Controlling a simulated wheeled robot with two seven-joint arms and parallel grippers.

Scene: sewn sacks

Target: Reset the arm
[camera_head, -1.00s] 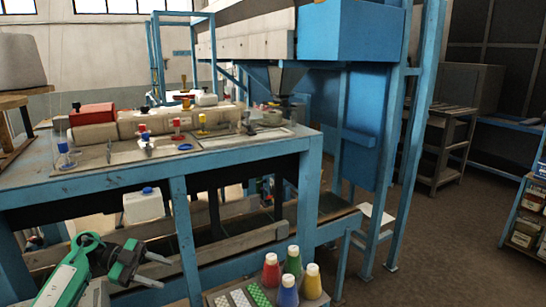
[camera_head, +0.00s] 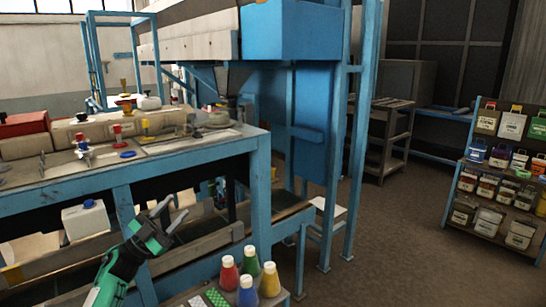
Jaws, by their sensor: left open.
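My left gripper (camera_head: 168,219) is in the lower left of the head view, on a green and black arm. Its two grey fingers are apart, point up and to the right, and hold nothing. It is in front of the blue workbench (camera_head: 200,155). My right gripper is not in view.
Several capped bottles, among them a red one (camera_head: 228,275) and a yellow one (camera_head: 269,280), stand on a low surface right of my left gripper. A white jug (camera_head: 87,220) is under the bench. A shelf rack (camera_head: 487,190) with containers stands at right. The brown floor (camera_head: 390,240) between is clear.

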